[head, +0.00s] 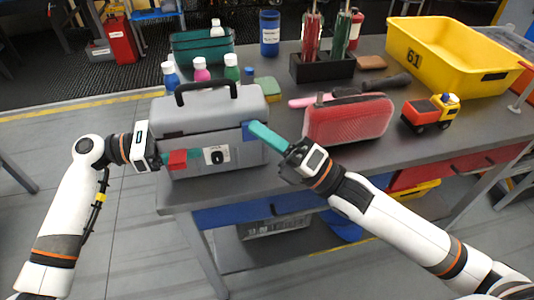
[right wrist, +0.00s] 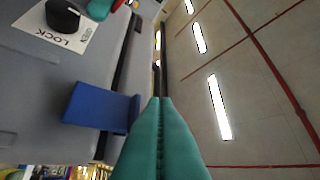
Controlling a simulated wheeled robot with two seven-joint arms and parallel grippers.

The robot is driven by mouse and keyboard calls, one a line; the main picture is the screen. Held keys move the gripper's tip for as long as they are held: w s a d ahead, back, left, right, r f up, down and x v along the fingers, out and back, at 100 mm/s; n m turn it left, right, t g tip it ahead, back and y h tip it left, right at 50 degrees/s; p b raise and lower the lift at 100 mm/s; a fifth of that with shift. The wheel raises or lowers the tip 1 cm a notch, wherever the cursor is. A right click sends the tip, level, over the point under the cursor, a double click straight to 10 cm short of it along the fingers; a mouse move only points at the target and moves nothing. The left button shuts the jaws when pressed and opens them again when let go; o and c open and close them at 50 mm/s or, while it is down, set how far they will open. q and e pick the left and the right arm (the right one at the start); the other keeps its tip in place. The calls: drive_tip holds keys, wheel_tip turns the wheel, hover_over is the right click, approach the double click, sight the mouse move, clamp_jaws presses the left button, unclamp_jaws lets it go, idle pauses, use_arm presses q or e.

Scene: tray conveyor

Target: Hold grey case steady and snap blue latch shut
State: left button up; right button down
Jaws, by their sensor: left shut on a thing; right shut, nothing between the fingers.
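The grey case (head: 226,108) stands closed on the table's near left part, its black handle (head: 206,88) raised. The blue latch (head: 246,132) is at the front right of its seam. In the right wrist view the blue latch (right wrist: 92,106) sticks out from the case. My right gripper (head: 254,126) is shut and empty, its teal fingertips (right wrist: 160,102) close beside the latch; I cannot tell whether they touch. My left gripper (head: 192,155) is at the case's front left, shut on what looks like a red latch (head: 177,161). Its fingertips reach towards the black knob (head: 217,157).
A red pencil case (head: 348,119) lies just right of the grey case. Small bottles (head: 201,69) and a green bin (head: 203,44) stand behind it. A toy truck (head: 431,112) and yellow crate (head: 452,56) are further right. The table's front edge is close below the case.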

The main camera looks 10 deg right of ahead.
use_arm(q)
drive_tip(key=shift+r, duration=0.1)
use_arm(e)
drive_tip(key=s+d, duration=0.7)
drive_tip(key=s, duration=0.4)
idle(0.3)
use_arm(q)
drive_tip(key=o, duration=1.6)
drive_tip(key=shift+c, duration=0.2)
